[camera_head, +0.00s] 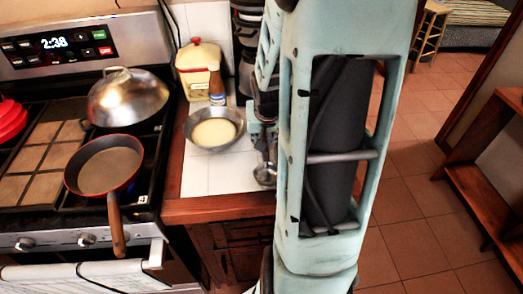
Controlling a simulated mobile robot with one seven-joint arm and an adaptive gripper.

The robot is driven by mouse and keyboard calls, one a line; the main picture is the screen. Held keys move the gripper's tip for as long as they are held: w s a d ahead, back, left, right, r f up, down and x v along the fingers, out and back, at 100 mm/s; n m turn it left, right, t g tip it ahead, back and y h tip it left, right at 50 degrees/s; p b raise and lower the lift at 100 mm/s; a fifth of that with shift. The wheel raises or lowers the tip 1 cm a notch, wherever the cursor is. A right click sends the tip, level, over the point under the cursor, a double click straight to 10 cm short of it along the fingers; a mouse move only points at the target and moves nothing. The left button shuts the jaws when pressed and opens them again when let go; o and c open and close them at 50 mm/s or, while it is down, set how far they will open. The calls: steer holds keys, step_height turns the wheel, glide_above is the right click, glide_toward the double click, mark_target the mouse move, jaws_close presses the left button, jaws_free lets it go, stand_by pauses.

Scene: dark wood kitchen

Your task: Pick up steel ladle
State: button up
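A small shiny steel piece (265,173), likely the bowl of the steel ladle, shows at the right end of the white tiled counter. Its handle is hidden or too small to make out. My gripper (264,140) is just above it, partly hidden behind my pale green arm. I cannot tell whether the fingers touch or hold the ladle, or whether they are open or shut.
A metal bowl with pale contents (214,129) sits left of my gripper, near a cream and red container (199,68). The stove (45,110) holds a red pan (104,166) and a steel dome lid (128,97). Tiled floor (410,235) lies right, beside a wooden shelf (480,190).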

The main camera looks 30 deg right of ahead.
steer(key=shift+x, duration=1.85)
steer(key=shift+d, duration=0.1)
jaws_close()
steer(key=shift+r, duration=0.1)
